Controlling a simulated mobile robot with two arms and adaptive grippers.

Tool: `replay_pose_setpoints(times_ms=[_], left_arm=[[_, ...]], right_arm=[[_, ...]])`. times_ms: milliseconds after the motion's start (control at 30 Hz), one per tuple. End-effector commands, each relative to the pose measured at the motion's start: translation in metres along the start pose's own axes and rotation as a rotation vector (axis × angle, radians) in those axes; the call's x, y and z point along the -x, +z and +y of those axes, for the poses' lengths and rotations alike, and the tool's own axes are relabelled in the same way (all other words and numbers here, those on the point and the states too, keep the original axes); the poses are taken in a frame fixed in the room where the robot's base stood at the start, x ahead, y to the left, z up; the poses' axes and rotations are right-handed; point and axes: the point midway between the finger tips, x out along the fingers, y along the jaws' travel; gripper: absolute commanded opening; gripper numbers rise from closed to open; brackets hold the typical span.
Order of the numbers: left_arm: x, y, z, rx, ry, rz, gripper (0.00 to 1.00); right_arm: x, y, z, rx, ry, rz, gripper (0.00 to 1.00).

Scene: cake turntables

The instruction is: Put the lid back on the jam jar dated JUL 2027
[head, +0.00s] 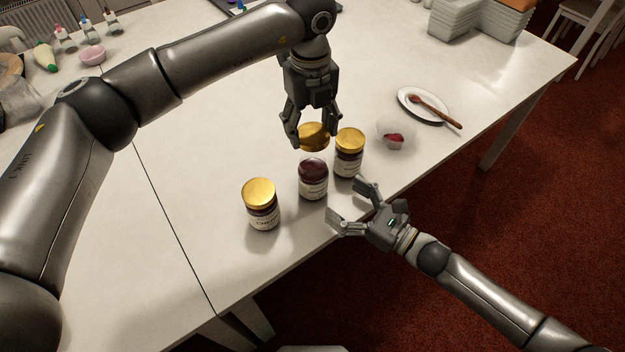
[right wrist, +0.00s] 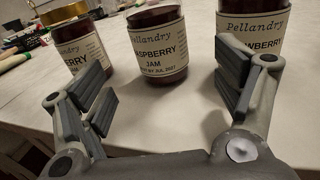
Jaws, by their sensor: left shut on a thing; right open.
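The open jam jar (head: 313,182) stands upright near the table's front edge, dark jam showing at its top. In the right wrist view the middle jar (right wrist: 157,48) reads raspberry jam, JUL 2027; its top is cut off there. My left gripper (head: 312,138) is shut on the gold lid (head: 314,131) and holds it above and slightly behind the open jar, apart from it. My right gripper (head: 349,200) is open and empty, just in front of the open jar at the table edge; its fingers also show in the right wrist view (right wrist: 168,95).
A gold-lidded jar (head: 262,207) stands left of the open jar; another (head: 349,154) stands close at its right.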

Motion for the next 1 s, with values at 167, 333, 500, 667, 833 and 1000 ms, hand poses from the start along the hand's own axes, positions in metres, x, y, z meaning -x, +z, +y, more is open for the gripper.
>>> replay_pose_setpoints(times_ms=[167, 333, 500, 667, 833, 1000], left_arm=[[0.000, 0.000, 0.000, 0.000, 0.000, 0.000, 0.51], [0.000, 0.000, 0.000, 0.000, 0.000, 0.000, 0.51], [0.000, 0.000, 0.000, 0.000, 0.000, 0.000, 0.51], [0.000, 0.000, 0.000, 0.000, 0.000, 0.000, 0.51], [0.000, 0.000, 0.000, 0.000, 0.000, 0.000, 0.51], [0.000, 0.000, 0.000, 0.000, 0.000, 0.000, 0.51]], right_arm=[[-0.036, 0.002, 0.000, 0.001, 0.001, -0.004, 0.86], [-0.068, 0.002, 0.000, 0.002, 0.001, -0.003, 0.86], [-0.090, 0.001, 0.000, 0.002, 0.000, -0.001, 0.86], [-0.100, 0.000, 0.000, 0.002, 0.001, 0.001, 0.86], [-0.102, 0.000, 0.000, 0.002, 0.001, 0.001, 0.86], [-0.102, 0.000, 0.000, 0.002, 0.001, 0.001, 0.85]])
